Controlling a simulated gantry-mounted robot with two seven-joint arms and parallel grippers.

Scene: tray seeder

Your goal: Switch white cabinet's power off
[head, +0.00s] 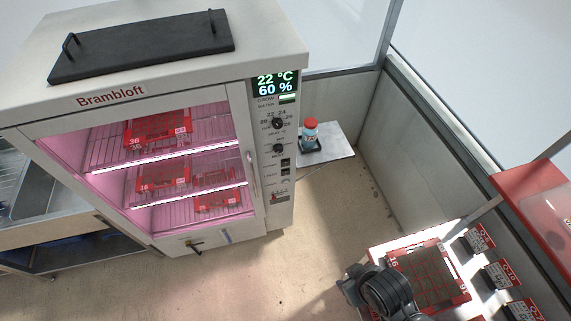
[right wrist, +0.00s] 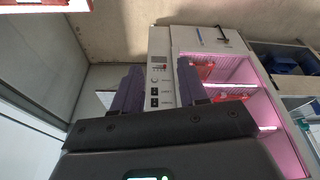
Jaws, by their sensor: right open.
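The white cabinet (head: 180,45), labelled Brambloft, stands at the left in the head view, its display (head: 276,84) lit with 22 °C and 60 % and its shelves glowing pink. My right gripper (right wrist: 158,82) is open and empty, apart from the panel. My left gripper is not in view.
A red-capped bottle (head: 310,130) stands on a small pale shelf (head: 340,142) right of the cabinet. A red-framed tray (head: 430,278) and several labelled boxes lie at lower right, beside my dark arm part. Floor (head: 325,225) before the panel is clear.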

